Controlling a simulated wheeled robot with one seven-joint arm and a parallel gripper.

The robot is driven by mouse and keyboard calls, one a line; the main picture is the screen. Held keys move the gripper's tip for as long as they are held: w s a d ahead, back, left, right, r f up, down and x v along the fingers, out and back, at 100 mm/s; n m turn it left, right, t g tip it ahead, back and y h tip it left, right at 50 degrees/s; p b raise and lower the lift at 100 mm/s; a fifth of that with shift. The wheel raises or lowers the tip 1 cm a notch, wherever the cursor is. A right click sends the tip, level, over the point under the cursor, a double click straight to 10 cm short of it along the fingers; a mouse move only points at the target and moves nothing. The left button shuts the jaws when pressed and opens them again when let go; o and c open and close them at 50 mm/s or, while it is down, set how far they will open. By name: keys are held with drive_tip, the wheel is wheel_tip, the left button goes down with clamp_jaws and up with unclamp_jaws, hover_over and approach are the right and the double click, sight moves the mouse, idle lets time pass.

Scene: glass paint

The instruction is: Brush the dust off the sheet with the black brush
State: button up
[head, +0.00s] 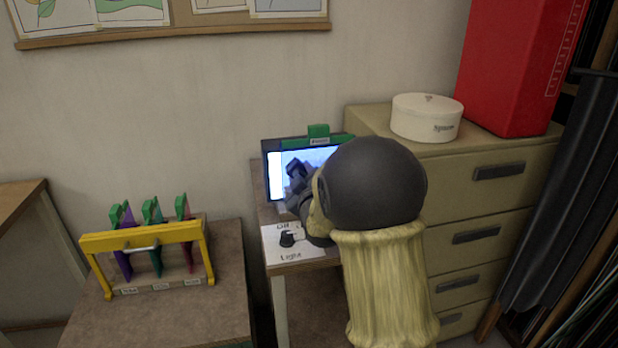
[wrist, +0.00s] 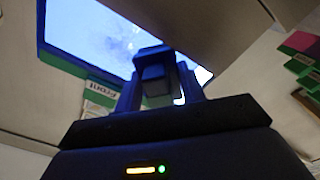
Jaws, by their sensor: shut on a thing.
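The sheet (head: 275,165) stands upright and lit pale blue-white in a dark frame on a small table; my arm covers its right part. In the wrist view the sheet (wrist: 85,35) shows a grey speckled patch of dust (wrist: 118,45) near its middle. My gripper (wrist: 160,88) is shut on a dark block, the black brush (wrist: 153,66). The brush overlaps the sheet's lower edge in that view; I cannot tell whether it touches. In the head view my gripper (head: 297,188) is in front of the sheet, and the brush is hard to tell from the dark fingers.
A green tab with a label (head: 318,133) tops the frame. A black knob (head: 288,239) sits on a white plate marked "Light". Drawers (head: 490,195) on the right carry a white round box (head: 427,117) and a red box (head: 515,65).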

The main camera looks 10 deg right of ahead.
drive_tip(key=shift+a+r, duration=0.1)
drive_tip(key=shift+a, duration=0.1)
drive_tip(key=shift+r, duration=0.5)
drive_tip(key=shift+d, duration=0.1)
drive_tip(key=shift+d+f, duration=0.1)
drive_tip(key=shift+d, duration=0.8)
drive_tip(key=shift+d+b, duration=0.35)
drive_tip(key=shift+d, duration=0.6)
drive_tip(key=shift+d, duration=0.1)
drive_tip(key=shift+d+b, duration=0.45)
drive_tip(key=shift+d, duration=1.35)
